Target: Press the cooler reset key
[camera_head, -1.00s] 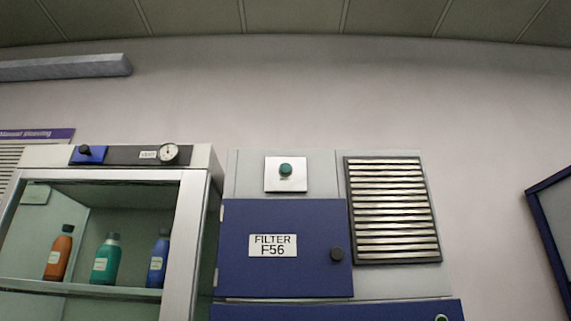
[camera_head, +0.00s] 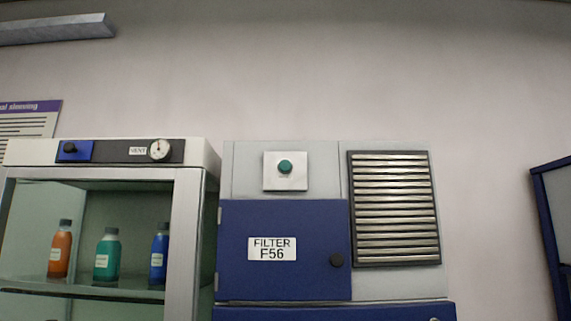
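A round green key (camera_head: 285,167) sits on a white square plate (camera_head: 271,183) on the grey upper panel of a machine; small lettering under the key is too small to read. A glass-fronted cabinet (camera_head: 187,225) stands to the left, with a black knob (camera_head: 70,148) on a blue plate, a label reading VENT and a round dial (camera_head: 159,149) along its top. I cannot tell from the picture which control is labelled as the cooler reset. Neither of my grippers is in view.
Several bottles stand on the glass cabinet's shelf. A blue-framed panel (camera_head: 553,215) is at the far right.

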